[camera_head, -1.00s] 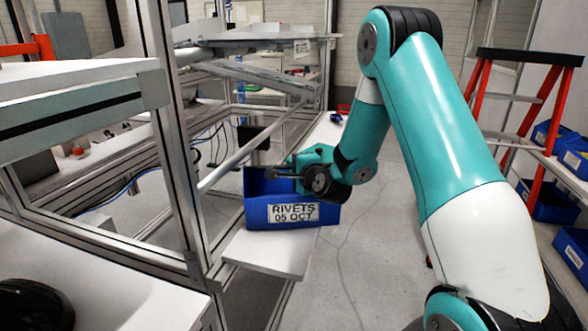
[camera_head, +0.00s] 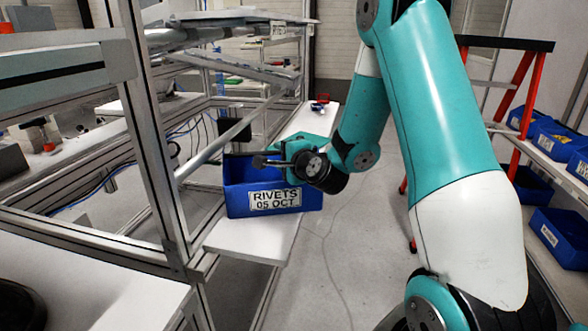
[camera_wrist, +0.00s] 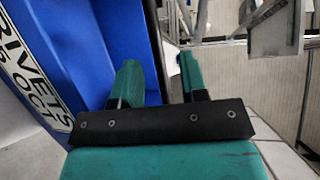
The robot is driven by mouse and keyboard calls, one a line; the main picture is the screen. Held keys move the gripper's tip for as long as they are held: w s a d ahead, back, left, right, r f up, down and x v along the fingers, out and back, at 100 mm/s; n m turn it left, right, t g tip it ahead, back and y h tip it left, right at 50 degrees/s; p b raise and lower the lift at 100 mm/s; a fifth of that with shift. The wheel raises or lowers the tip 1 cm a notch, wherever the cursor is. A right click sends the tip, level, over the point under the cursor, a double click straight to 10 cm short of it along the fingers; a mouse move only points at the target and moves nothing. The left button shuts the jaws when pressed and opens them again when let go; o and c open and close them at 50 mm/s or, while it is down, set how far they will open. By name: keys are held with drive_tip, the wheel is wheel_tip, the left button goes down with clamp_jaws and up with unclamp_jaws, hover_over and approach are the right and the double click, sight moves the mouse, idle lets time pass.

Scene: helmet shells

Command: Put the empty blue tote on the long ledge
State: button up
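The blue tote (camera_head: 235,201) with a "RIVETS 05 OCT" label stands upright on the long white ledge (camera_head: 247,238), close to its near end. The tote's right end reaches past the ledge's right edge. What shows of its inside looks empty; my gripper hides part of it. My gripper (camera_head: 262,161) is at the tote's upper right part. In the wrist view the two teal fingers of my gripper (camera_wrist: 158,80) stand apart, with the tote's blue wall (camera_wrist: 85,50) beside and behind the left finger. I see no firm grip on the wall.
Metal frame posts (camera_head: 150,130) and a white table (camera_head: 95,285) stand at the left. Small red and blue items (camera_head: 320,99) lie at the ledge's far end. A shelf with several blue bins (camera_head: 555,235) and a red-legged ladder (camera_head: 515,100) are at the right. Floor lies between.

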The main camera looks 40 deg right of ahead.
drive_tip(key=b+v, duration=0.7)
drive_tip(key=b, duration=0.2)
drive_tip(key=shift+b, duration=0.4)
drive_tip(key=s+a+f+n+g+y, duration=0.2)
drive_tip(key=s+a+n+g+y, duration=0.2)
drive_tip(key=a+n, duration=0.5)
drive_tip(key=s+a+f+n+g+y, duration=0.35)
drive_tip(key=s+a+n, duration=0.2)
drive_tip(key=a, duration=0.55)
drive_tip(key=s+a+n+g, duration=0.2)
drive_tip(key=s+n+g, duration=0.2)
drive_tip(key=s+n, duration=0.2)
drive_tip(key=s+a+f+n+g+h, duration=0.1)
drive_tip(key=s+a+n+g, duration=0.2)
drive_tip(key=s+n, duration=0.4)
drive_tip(key=shift+s+a+f+g, duration=0.2)
drive_tip(key=shift+s+a+g, duration=0.1)
drive_tip(key=shift+s+g, duration=0.45)
drive_tip(key=shift+s, duration=0.1)
wheel_tip(320, 180, up, 4)
drive_tip(key=p, duration=0.4)
